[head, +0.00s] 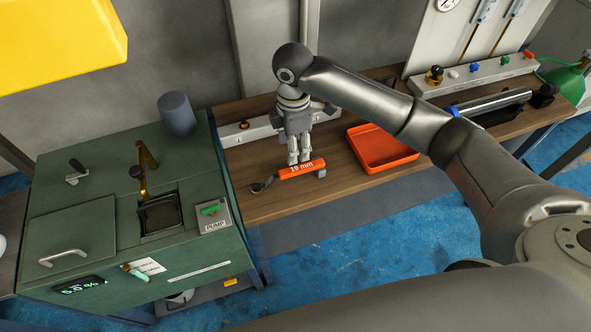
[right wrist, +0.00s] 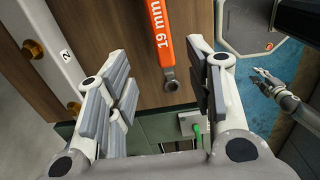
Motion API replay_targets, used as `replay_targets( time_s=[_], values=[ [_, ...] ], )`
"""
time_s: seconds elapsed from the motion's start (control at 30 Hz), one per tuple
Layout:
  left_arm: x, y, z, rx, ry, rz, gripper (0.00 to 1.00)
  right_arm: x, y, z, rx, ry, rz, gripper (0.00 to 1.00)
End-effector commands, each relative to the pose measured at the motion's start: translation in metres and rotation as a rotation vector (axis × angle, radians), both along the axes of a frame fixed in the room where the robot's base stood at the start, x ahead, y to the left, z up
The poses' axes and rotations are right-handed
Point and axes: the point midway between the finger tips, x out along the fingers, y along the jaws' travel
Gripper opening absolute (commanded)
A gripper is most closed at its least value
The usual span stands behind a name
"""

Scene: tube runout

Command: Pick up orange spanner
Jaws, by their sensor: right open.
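The orange spanner (head: 302,170), marked "19 mm", lies on the wooden bench, its dark ring end to the left. In the right wrist view the spanner (right wrist: 162,35) runs down from the top edge, its ring end ahead of the space between the fingers. My right gripper (head: 299,160) points down at the spanner in the head view, in front of its far side. In the right wrist view my right gripper (right wrist: 165,95) is open with nothing between its fingers. My left gripper (right wrist: 266,77) shows small at the right wrist view's right side; its opening is unclear.
An orange tray (head: 382,149) sits empty on the bench to the right of the spanner. A green pump cabinet (head: 120,215) stands to the left with a grey cylinder (head: 177,113) on top. A white rail with numbered knobs (head: 244,131) runs behind the spanner.

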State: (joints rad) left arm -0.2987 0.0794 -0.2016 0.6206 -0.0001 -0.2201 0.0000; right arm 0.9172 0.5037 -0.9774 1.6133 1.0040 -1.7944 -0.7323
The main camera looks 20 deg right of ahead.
Motion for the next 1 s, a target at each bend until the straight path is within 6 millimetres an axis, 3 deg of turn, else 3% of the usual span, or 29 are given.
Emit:
replay_targets(
  time_s=[0.3,0.57,0.8,1.0],
  values=[
    [-0.001,0.001,0.007,0.001,0.002,0.000,0.33,-0.001,-0.001,-0.043,-0.002,0.006,0.002,0.48],
    [-0.002,0.001,0.015,0.002,0.003,0.001,0.33,-0.002,-0.002,-0.064,-0.002,0.005,0.000,0.48],
    [-0.002,0.002,0.024,0.001,0.003,0.002,0.33,-0.003,-0.004,-0.099,-0.002,0.003,0.000,0.48],
    [-0.002,0.002,0.024,0.002,0.003,0.002,0.33,-0.003,-0.004,-0.107,-0.002,0.000,0.002,0.48]
  ],
)
